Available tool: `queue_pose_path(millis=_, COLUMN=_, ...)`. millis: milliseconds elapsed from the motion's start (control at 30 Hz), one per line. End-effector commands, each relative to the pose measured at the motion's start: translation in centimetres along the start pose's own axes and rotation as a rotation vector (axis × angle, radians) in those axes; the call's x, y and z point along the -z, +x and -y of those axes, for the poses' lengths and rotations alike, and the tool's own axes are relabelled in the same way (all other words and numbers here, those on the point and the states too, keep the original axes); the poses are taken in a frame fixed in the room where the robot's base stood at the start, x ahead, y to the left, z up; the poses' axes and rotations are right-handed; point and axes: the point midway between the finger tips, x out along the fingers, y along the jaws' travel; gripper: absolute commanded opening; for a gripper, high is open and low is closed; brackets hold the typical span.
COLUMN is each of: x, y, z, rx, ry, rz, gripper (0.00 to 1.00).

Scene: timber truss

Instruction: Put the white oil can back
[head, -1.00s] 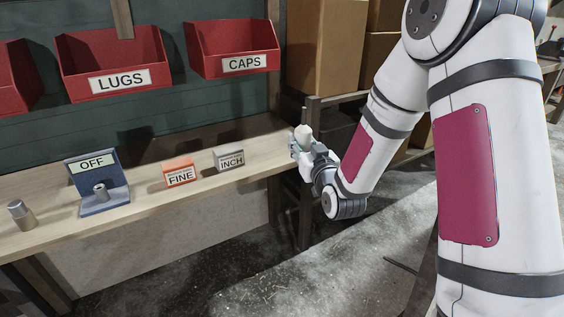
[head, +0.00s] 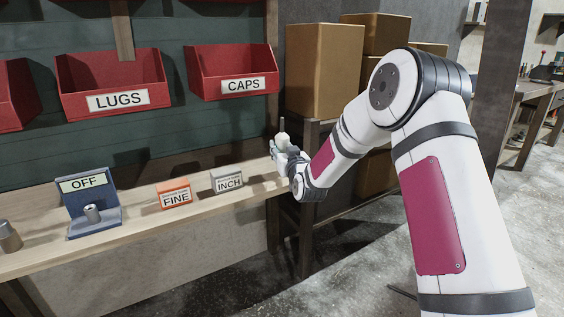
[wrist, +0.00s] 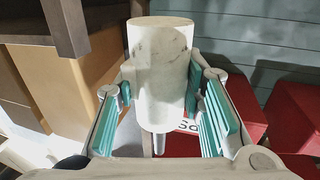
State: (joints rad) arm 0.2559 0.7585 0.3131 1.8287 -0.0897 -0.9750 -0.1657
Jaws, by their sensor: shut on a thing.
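The white oil can (wrist: 160,75) stands out large between the teal-padded fingers of my gripper (wrist: 165,110) in the wrist view. In the head view my gripper (head: 284,158) is shut on the can (head: 283,138), at the right end of the wooden bench. The can's thin spout points up in the head view. The fingers hide its lower part there, and I cannot tell whether it touches the bench.
The bench (head: 135,228) carries a blue OFF stand (head: 92,207), an orange FINE block (head: 174,194), a grey INCH block (head: 227,181) and a metal cylinder (head: 9,237). Red LUGS (head: 115,85) and CAPS (head: 232,72) bins hang above. Cardboard boxes (head: 324,75) stand behind my arm.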

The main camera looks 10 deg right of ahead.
Motion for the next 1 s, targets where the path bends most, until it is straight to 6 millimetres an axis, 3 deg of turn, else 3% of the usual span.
queue_pose_path(millis=133, x=-0.7, y=0.3, z=0.0, rx=0.000, ry=0.000, rz=0.000, gripper=0.00)
queue_pose_path(millis=367, x=-3.5, y=0.2, z=0.1, rx=0.000, ry=0.001, rz=-0.001, gripper=0.00)
queue_pose_path(millis=767, x=-3.8, y=0.2, z=0.1, rx=0.000, ry=0.000, rz=-0.002, gripper=0.00)
queue_pose_path(millis=800, x=-3.8, y=0.2, z=0.0, rx=0.000, ry=0.000, rz=0.000, gripper=0.42)
queue_pose_path(millis=867, x=-3.8, y=0.2, z=0.0, rx=0.000, ry=0.000, rz=0.000, gripper=0.56)
queue_pose_path(millis=1000, x=-3.8, y=0.2, z=0.0, rx=0.000, ry=0.000, rz=0.000, gripper=0.56)
